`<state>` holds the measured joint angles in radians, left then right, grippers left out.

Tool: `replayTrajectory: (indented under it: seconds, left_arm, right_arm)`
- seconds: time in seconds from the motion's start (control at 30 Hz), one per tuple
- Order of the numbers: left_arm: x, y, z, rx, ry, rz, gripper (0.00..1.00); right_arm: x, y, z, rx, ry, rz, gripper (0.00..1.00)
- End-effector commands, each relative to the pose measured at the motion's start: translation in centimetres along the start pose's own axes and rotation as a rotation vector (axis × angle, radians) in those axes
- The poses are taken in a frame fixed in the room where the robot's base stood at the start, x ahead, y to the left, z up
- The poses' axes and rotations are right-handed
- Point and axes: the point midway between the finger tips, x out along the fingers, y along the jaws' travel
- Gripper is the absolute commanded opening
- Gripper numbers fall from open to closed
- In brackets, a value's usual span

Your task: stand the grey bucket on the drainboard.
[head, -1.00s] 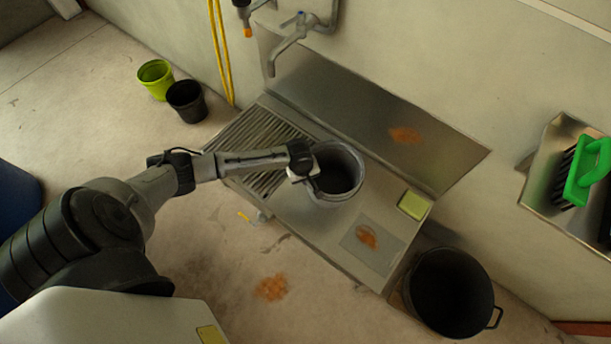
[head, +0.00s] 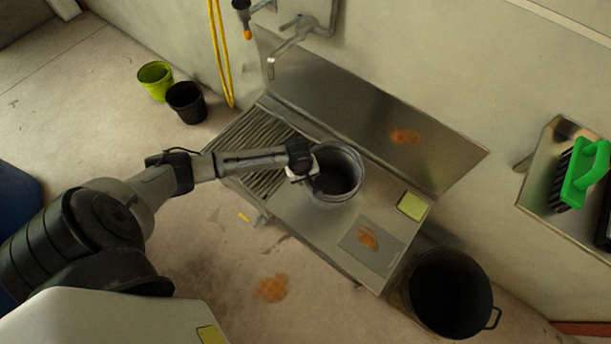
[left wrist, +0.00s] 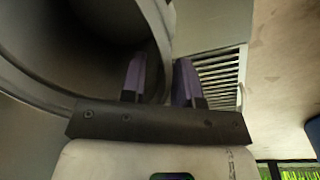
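The grey bucket (head: 347,193) stands upright on the steel sink unit, just right of the ribbed drainboard (head: 238,140). It looks empty, and its dark inside faces the camera. My left gripper (head: 312,180) is at the bucket's left rim. In the left wrist view the bucket (left wrist: 90,60) fills the upper left, and my left gripper (left wrist: 160,82) has one purple finger inside the wall and one outside. The drainboard slats (left wrist: 218,75) show just beyond the outer finger. My right gripper is out of view.
A tap (head: 290,48) reaches over the sink from the wall. A yellow sponge (head: 412,205) and a grey cloth (head: 360,252) with an orange stain lie on the steel. A black bin (head: 450,290) stands at the right. The drainboard holds nothing visible.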

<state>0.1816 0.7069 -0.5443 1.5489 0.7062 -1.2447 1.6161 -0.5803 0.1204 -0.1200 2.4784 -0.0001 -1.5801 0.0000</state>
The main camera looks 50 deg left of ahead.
Motion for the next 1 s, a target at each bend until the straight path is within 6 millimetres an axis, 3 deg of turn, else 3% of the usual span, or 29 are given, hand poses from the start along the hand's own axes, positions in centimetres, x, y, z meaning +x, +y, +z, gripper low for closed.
replayTrajectory:
  seconds: [0.03, 0.2, 0.5, 0.83, 0.93, 1.0]
  left_arm:
    - [-1.4, 0.1, 0.0, 0.0, 0.001, 0.001, 0.29]
    - [-4.8, 0.1, -0.1, 0.001, 0.001, 0.0, 0.29]
    - [-9.4, 0.1, -0.1, 0.0, 0.001, 0.001, 0.29]
    - [-11.0, 0.0, 0.2, 0.009, -0.002, 0.0, 0.29]
    - [-10.6, -0.4, 2.2, 0.091, -0.015, 0.009, 0.29]
    - [-10.3, -1.0, 4.8, 0.211, -0.027, 0.024, 0.29]
  right_arm:
    - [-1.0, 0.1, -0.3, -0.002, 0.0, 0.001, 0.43]
    - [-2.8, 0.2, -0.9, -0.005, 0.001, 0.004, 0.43]
    - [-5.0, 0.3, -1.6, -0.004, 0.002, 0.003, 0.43]
    - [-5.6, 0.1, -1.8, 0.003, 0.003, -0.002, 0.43]
    - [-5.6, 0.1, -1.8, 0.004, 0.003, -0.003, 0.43]
    - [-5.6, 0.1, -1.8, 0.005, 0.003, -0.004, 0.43]
